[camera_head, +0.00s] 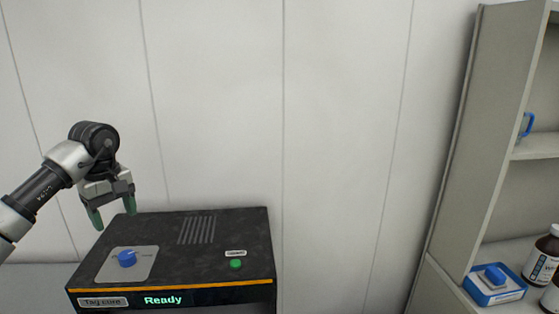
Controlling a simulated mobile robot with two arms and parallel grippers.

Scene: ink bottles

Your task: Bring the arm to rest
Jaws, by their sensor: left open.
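My left gripper (112,215) comes in from the left and hangs above the back left corner of a black machine. Its two green-tipped fingers point down and stand apart, with nothing between them. My right gripper is not in this view.
The black machine (190,262) has a blue knob (127,259), a green button (235,264) and a display reading "Ready" (163,300). At right stands a grey shelf (462,150) with a blue-and-white box (494,284) and brown bottles (543,255). The space between machine and shelf looks free.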

